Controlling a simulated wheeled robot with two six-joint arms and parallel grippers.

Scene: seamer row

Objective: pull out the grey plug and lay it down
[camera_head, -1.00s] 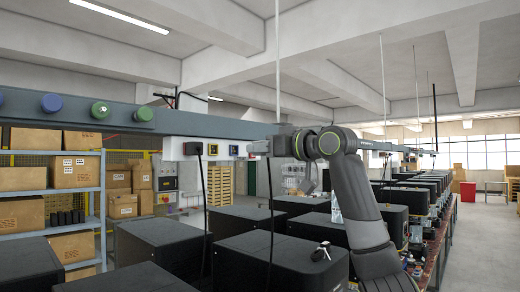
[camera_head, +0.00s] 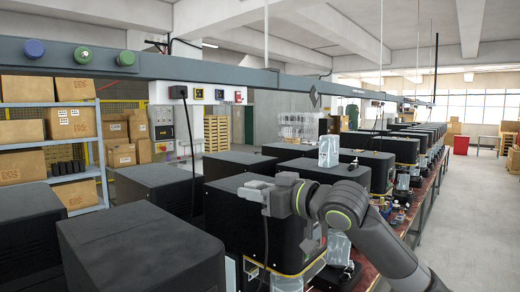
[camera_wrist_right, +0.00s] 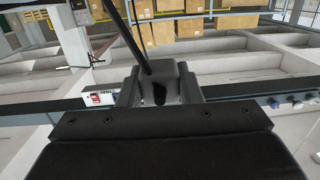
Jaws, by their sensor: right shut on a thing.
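My right gripper (camera_head: 254,192) is in front of a black box-shaped machine (camera_head: 222,222), low in the head view. It is shut on the plug (camera_wrist_right: 160,93), which looks dark between the two fingers in the right wrist view. A black cord (camera_wrist_right: 138,35) runs from the plug and also hangs below the gripper in the head view (camera_head: 266,238). The plug is out of the socket strip. Gripper and fingers hide most of it in the head view, and I cannot tell whether it touches the machine. My left gripper is not in view.
A white socket panel (camera_head: 208,102) on the overhead rail (camera_head: 60,60) carries a black plug (camera_head: 178,92) with a hanging cord. Black machines (camera_head: 140,252) stand close together in rows. A clear object (camera_head: 328,151) stands beyond my arm. Shelves with cartons (camera_head: 28,90) stand left.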

